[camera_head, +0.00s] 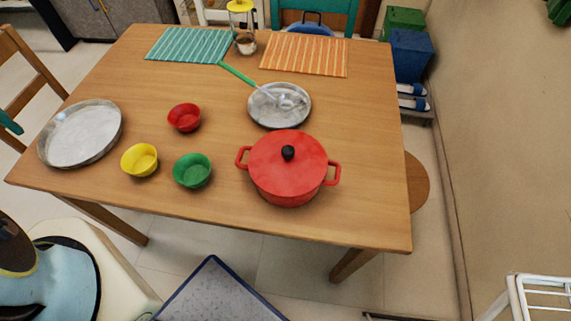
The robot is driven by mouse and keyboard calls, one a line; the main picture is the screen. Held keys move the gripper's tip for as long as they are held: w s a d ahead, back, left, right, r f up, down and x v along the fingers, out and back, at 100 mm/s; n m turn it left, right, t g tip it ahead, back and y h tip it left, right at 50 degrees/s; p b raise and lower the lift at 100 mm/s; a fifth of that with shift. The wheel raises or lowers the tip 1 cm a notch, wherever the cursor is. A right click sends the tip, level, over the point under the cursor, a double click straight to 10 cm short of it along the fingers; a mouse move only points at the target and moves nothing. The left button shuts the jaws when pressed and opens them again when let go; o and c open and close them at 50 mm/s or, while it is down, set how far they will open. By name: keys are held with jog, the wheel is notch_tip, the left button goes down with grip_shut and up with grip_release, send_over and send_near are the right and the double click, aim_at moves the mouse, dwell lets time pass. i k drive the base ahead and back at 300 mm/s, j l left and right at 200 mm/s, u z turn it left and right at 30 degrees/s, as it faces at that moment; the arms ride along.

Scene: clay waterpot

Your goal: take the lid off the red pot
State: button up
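The red pot (290,193) stands upright on the wooden table, close to its front edge and right of the middle. Its red lid (268,167) sits on top and covers the opening. A black knob (288,153) rises from the lid's centre. Two red side handles stick out, one to the left and one to the right. My gripper does not show in the head view.
A metal plate (264,117) with a green-handled utensil (238,74) lies just behind the pot. Green (192,171), yellow (140,160) and red (185,117) bowls stand to the left. The table (370,160) is bare right of the pot.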

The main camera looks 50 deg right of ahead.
aim_at(284, 163)
jog(key=j+z, duration=0.2)
jog(key=z, duration=0.2)
jog(key=j+z, duration=0.25)
jog(key=z, duration=0.15)
jog(key=j+z, duration=0.2)
jog(key=z, duration=0.2)
